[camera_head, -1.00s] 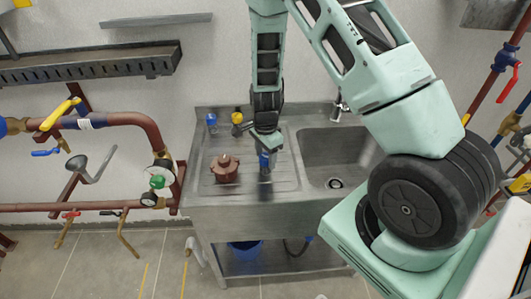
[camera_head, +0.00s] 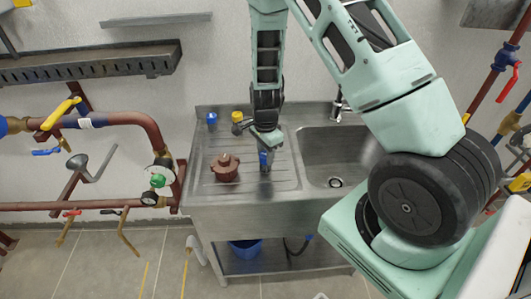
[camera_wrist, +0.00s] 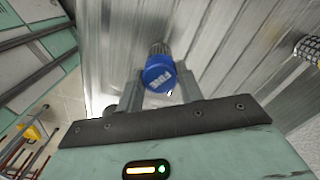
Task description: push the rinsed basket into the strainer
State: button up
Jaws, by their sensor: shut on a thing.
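The basket (camera_wrist: 160,72) has a blue cap with white lettering and a grey mesh body behind it. My gripper (camera_wrist: 158,92) is shut on the blue cap, with one finger on each side. In the head view my gripper (camera_head: 265,150) is over the drainboard, and the blue of the basket (camera_head: 264,160) shows below it. The reddish-brown strainer (camera_head: 225,168) stands on the drainboard to the left of my gripper, apart from the basket. Its opening cannot be made out clearly.
The steel sink (camera_head: 335,150) is to the right of the drainboard (camera_head: 286,180). A small blue item (camera_head: 212,119) and a yellow-topped item (camera_head: 237,117) stand at the back. Red pipes with valves (camera_head: 158,180) are on the left. A blue bucket (camera_head: 245,250) is below.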

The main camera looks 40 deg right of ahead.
notch_tip(320, 180, up, 9)
jog(key=p, duration=0.6)
jog(key=shift+f+p, duration=0.1)
jog(key=shift+p, duration=0.2)
jog(key=shift+f, duration=0.1)
